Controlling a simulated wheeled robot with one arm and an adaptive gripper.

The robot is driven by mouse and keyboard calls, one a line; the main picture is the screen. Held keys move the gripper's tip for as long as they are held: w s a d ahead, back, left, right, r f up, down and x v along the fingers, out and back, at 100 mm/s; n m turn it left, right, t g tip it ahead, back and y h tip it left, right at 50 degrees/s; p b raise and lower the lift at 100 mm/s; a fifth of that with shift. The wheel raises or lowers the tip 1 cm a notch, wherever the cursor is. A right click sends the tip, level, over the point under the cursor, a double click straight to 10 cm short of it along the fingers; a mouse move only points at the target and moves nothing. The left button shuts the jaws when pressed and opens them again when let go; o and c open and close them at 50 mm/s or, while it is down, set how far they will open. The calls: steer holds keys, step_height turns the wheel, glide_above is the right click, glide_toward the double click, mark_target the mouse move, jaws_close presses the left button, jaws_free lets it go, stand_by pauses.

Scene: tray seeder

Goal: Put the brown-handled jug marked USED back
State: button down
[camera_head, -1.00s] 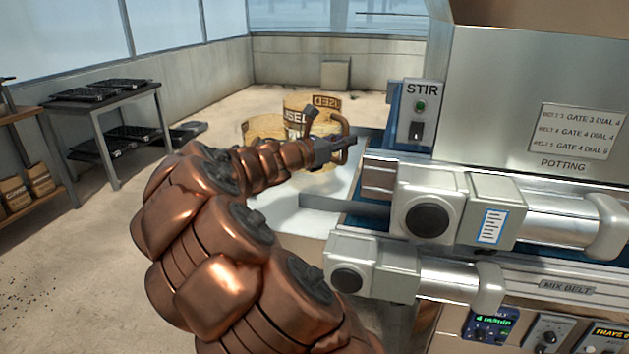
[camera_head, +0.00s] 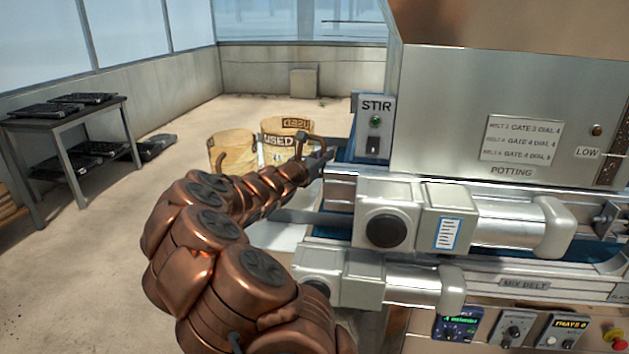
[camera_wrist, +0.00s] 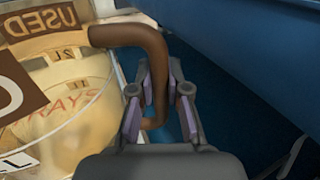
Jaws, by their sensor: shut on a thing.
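The jug marked USED (camera_head: 279,152) is a yellowish clear jug with brown label bands, near the left end of the machine in the head view. In the wrist view its wall (camera_wrist: 84,68) fills the left side, and its brown handle (camera_wrist: 140,36) curves down between my fingers. My gripper (camera_head: 318,158) is shut on that handle; the wrist view shows both fingers (camera_wrist: 160,100) around it. The jug looks roughly upright. Its base is hidden behind my arm and a second jug, so I cannot tell what is beneath it.
A second yellowish jug (camera_head: 232,153) stands just left of the held one. The machine with its STIR switch box (camera_head: 373,127) and blue belt is close on the right. A dark table (camera_head: 70,118) with black trays stands left. The floor between is mostly clear.

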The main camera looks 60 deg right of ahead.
mark_target(322, 174)
steer(key=shift+f, duration=2.85)
steer(key=shift+f+b, duration=0.1)
steer(key=shift+b, duration=0.25)
steer(key=c, duration=1.1)
jaws_free()
steer(key=shift+c, duration=0.2)
steer(key=shift+r, duration=0.2)
steer(key=a, duration=1.2)
steer(key=shift+w, duration=0.25)
